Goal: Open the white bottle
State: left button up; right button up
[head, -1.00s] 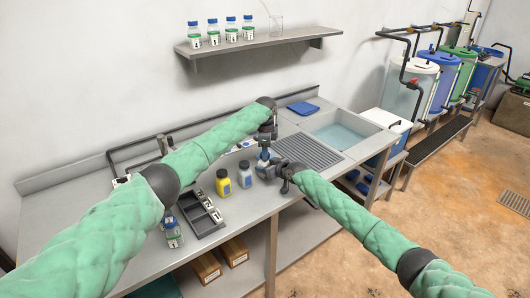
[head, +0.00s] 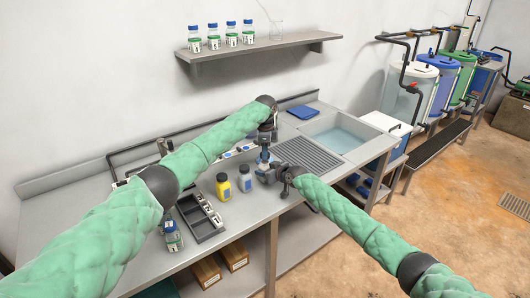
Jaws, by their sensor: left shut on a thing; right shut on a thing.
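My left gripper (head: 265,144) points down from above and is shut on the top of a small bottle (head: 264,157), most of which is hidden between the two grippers. The bottle looks upright, with a pale and blue part showing. My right gripper (head: 265,172) comes in from the right and is shut on the same bottle lower down. I cannot tell whether the cap has turned or come loose. A greyish-white bottle (head: 245,181) with a dark cap and blue label stands just left of my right gripper. A yellow bottle (head: 223,188) stands beside it.
A dark tray (head: 205,232) with white labelled items and a blue-capped bottle (head: 172,238) are at the front left. A ribbed drainer (head: 309,156) and a sink (head: 343,140) lie to the right. A wall shelf (head: 262,48) holds several bottles.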

pick_arm(q)
jog(key=shift+r, duration=0.1)
jog(key=shift+r, duration=1.9)
pick_arm(e)
jog(key=o, duration=1.5)
jog(key=shift+c, duration=0.2)
pick_arm(q)
jog(key=shift+o, duration=0.2)
